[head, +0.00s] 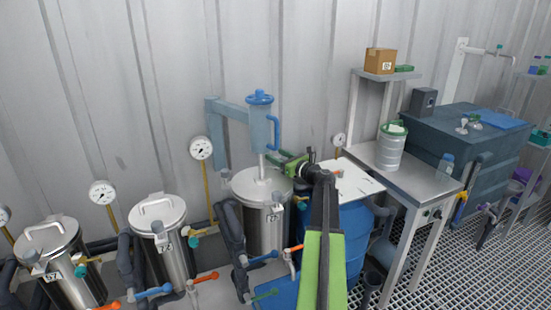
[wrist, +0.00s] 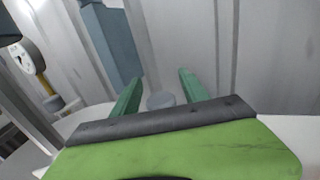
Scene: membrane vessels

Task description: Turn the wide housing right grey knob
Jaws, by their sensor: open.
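The wide housing (head: 262,205) is a steel vessel with a pale lid, standing in the middle of the head view below a blue-handled cylinder. My gripper (head: 281,158) is above the right part of its lid, with green fingers pointing left. In the wrist view my gripper (wrist: 160,78) is open, its two green fingers apart. A round grey knob (wrist: 160,101) shows between the fingers, and nothing is clamped. I cannot tell whether either finger touches it. I cannot make out this knob clearly in the head view, where my gripper and arm are close by.
Two narrower steel vessels (head: 162,240) stand to the left, with coloured valve handles (head: 154,292) in front. The blue-handled cylinder (head: 262,125) rises just behind my gripper. A blue barrel (head: 352,235) and a steel table (head: 410,175) are to the right. A gauge (head: 201,148) stands behind left.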

